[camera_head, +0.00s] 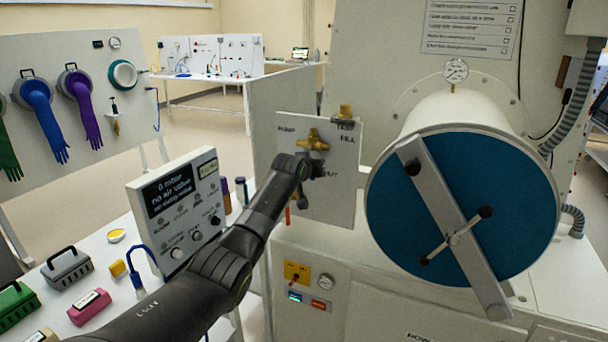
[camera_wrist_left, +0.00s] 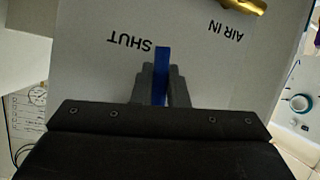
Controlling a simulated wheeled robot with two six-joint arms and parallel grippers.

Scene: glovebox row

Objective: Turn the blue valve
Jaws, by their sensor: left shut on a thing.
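The blue valve handle (camera_wrist_left: 162,56) stands up between the two grey fingers of my left gripper (camera_wrist_left: 161,85) in the left wrist view. The gripper is shut on it. The word SHUT is printed on the white panel beside the handle, and AIR IN farther right. In the head view my left gripper (camera_head: 314,167) is at the white valve panel (camera_head: 346,194), just below a brass valve (camera_head: 312,140). My arm hides the blue handle there. My right gripper is not in view.
A large round blue door (camera_head: 400,205) with a grey bar stands right of the panel. The table below holds a grey case (camera_head: 68,268) and a pink box (camera_head: 90,307).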

